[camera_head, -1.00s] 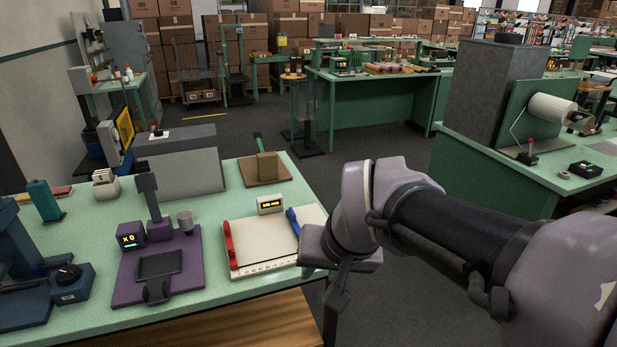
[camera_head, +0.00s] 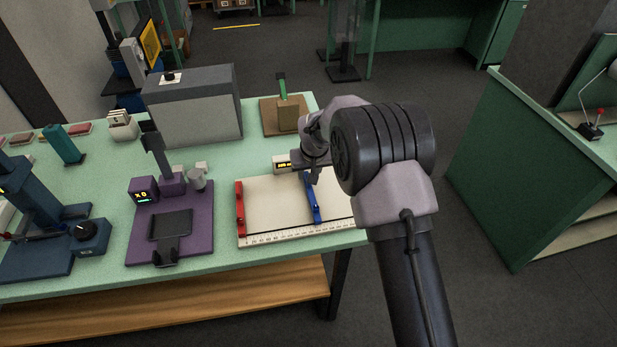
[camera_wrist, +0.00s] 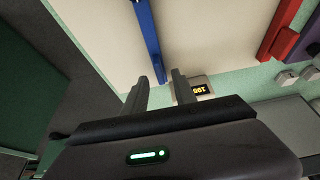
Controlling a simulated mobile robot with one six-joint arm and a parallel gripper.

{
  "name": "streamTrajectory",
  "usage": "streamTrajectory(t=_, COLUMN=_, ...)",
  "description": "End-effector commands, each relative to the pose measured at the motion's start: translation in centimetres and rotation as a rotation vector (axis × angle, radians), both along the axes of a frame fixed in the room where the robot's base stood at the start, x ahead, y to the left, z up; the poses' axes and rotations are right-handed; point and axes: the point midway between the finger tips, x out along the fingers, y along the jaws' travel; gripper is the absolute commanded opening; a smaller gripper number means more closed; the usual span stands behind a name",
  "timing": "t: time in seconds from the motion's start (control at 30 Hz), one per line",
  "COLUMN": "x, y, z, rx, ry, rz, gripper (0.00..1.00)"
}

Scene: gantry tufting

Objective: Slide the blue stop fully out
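The blue stop (camera_head: 311,200) lies across the cream board (camera_head: 270,203), right of the board's middle in the head view. The red stop (camera_head: 240,208) is at the board's left edge. My gripper (camera_head: 316,178) is low over the back of the board, at the far end of the blue stop; my arm hides part of it. In the wrist view the two fingers (camera_wrist: 161,82) are apart, and one end of the blue stop (camera_wrist: 147,35) shows between their tips. I cannot tell whether they touch it. The red stop (camera_wrist: 279,28) also shows there.
A small lit display (camera_head: 281,163) stands behind the board, close to my gripper. A ruler strip (camera_head: 290,234) runs along the board's front. A purple device (camera_head: 185,240) stands to the left. A brown block (camera_head: 288,115) on a brown base is behind. The table's right edge is close.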

Motion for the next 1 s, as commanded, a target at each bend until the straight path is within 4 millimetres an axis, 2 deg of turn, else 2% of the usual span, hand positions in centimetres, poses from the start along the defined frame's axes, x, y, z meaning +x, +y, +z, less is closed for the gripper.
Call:
streamTrajectory(t=0.03, x=0.3, y=0.1, z=-1.1, rx=0.0, ry=0.001, rz=0.0, gripper=0.33)
streamTrajectory(t=0.2, x=1.1, y=0.3, z=-2.6, rx=0.0, ry=0.0, rz=-0.001, gripper=0.33)
streamTrajectory(t=0.5, x=1.2, y=0.3, z=-2.8, rx=0.0, ry=0.0, rz=-0.001, gripper=0.33)
streamTrajectory(t=0.67, x=1.1, y=0.3, z=-2.8, rx=0.0, ry=0.0, rz=-0.001, gripper=0.01)
streamTrajectory(t=1.0, x=1.2, y=0.3, z=-2.8, rx=0.0, ry=0.0, rz=-0.001, gripper=0.0)
